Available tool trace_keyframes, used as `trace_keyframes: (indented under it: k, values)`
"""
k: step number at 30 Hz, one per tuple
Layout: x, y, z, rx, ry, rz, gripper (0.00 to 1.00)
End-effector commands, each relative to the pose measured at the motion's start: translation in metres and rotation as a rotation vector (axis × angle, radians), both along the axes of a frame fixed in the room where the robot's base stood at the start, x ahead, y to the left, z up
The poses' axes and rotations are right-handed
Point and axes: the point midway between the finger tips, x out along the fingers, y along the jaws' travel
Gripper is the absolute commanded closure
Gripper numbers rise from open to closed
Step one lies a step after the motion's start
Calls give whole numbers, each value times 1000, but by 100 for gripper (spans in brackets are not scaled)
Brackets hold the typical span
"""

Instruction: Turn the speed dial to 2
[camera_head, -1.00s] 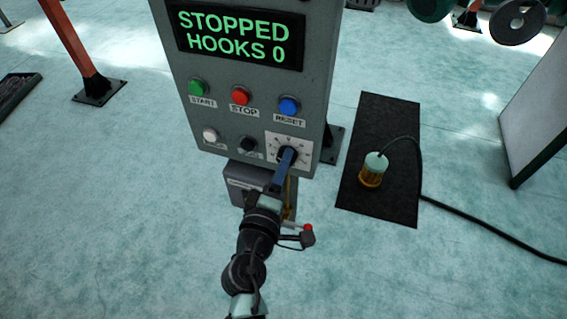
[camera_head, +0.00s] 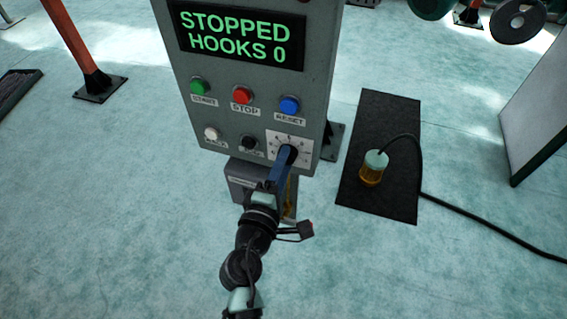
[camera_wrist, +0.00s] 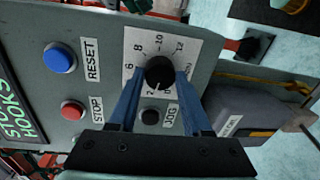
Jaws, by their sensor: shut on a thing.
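The speed dial (camera_head: 289,154) is a black round knob on a white numbered plate at the lower right of the grey control panel. In the wrist view the dial (camera_wrist: 160,70) sits between the two blue fingers, with 6, 8, 10 and 12 readable around it and 2 and 0 near its lower side. Its pointer is too small and shaded to read. My gripper (camera_head: 284,160) is shut on the dial, reaching it from below; in the wrist view my gripper (camera_wrist: 160,77) has one finger on each side of the knob.
The panel's display (camera_head: 243,37) reads STOPPED, HOOKS 0. Green START (camera_head: 199,86), red STOP (camera_head: 242,96), blue RESET (camera_head: 289,105), a white button (camera_head: 211,134) and black JOG (camera_head: 249,143) are close by. A corded yellow pendant (camera_head: 372,170) stands on a black mat (camera_head: 395,120) to the right.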

Motion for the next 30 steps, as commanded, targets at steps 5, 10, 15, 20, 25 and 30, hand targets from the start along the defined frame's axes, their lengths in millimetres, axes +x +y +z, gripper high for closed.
trace_keyframes:
  k: [5,10,15,20,25,30]
  values:
    - [0,0,-1,1,2,1,33]
    - [0,0,-1,1,1,1,21]
    - [0,0,0,1,1,0,21]
    - [-9,3,-1,1,0,2,21]
    - [-35,11,0,1,1,2,21]
    - [-70,22,2,2,2,3,21]
